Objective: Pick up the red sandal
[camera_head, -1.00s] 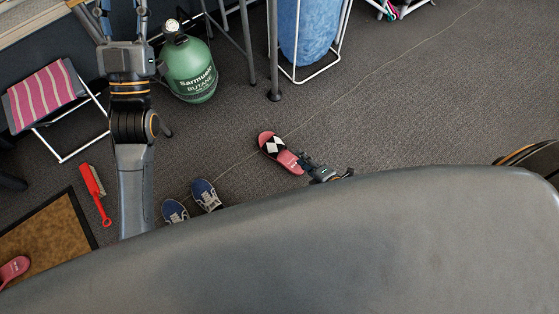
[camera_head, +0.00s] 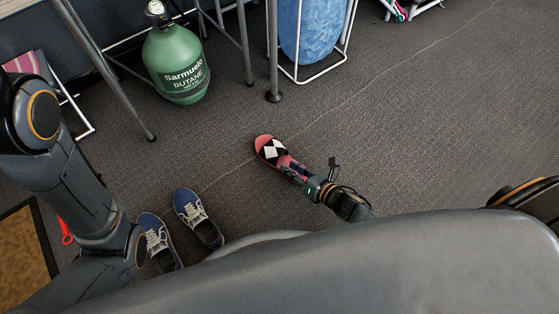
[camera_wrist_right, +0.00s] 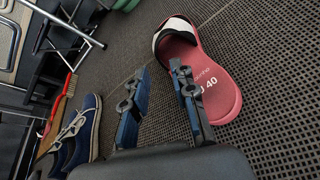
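The red sandal (camera_head: 268,150), with a black and white diamond strap, lies on the grey carpet in the middle of the head view. In the right wrist view the sandal (camera_wrist_right: 222,95) shows its pink-red sole with a "40" mark. My right gripper (camera_head: 293,168) is low at the sandal's heel end. In the wrist view the right gripper (camera_wrist_right: 158,72) is open, with carpet between its fingers. One finger overlaps the sandal's edge in the picture; I cannot tell whether they touch. My left arm shows at the left, but its gripper is out of view.
Blue shoes (camera_head: 198,218) stand left of the sandal. A green butane bottle (camera_head: 176,65), metal stool legs (camera_head: 245,55) and a blue cylinder in a white frame (camera_head: 312,30) stand behind. A red brush (camera_wrist_right: 62,98) shows in the wrist view. Carpet right of the sandal is clear.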

